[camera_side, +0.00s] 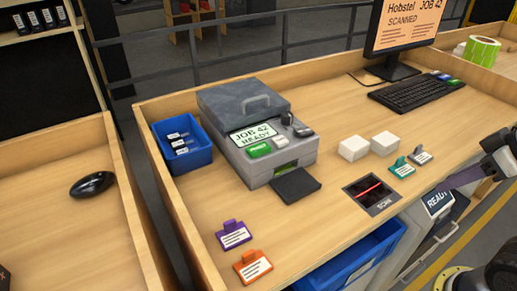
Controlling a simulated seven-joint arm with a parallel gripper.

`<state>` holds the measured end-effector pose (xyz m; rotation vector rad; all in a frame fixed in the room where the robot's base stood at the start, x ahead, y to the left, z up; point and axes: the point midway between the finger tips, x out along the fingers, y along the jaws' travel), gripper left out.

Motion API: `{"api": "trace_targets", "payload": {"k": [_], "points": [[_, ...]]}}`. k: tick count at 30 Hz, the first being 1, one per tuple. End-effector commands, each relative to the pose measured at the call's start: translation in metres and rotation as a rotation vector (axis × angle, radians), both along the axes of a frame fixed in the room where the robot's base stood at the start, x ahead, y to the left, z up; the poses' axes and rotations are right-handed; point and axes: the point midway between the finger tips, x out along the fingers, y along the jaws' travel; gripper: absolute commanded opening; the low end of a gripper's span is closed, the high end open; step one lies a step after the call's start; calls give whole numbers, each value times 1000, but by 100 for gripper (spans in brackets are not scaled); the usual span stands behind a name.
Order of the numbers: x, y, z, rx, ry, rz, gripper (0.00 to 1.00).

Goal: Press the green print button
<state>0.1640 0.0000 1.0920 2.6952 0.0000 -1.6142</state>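A black tray (296,186) juts from the printer's front. Two white blocks (368,146), teal and grey tags, and a scan window (371,194) lie between printer and arm. A blue bin (183,144) stands left of the printer. A monitor (403,31) and keyboard (416,92) stand behind right.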

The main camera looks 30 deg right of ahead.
Motion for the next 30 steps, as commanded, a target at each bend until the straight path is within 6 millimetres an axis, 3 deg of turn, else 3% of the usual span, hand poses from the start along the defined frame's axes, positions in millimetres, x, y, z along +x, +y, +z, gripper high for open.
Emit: {"api": "trace_targets", "payload": {"k": [1, 5, 30], "points": [[0, 0, 0, 0, 0, 0, 21], [0, 0, 0, 0, 0, 0, 0], [0, 0, 0, 0, 0, 0, 0]]}}
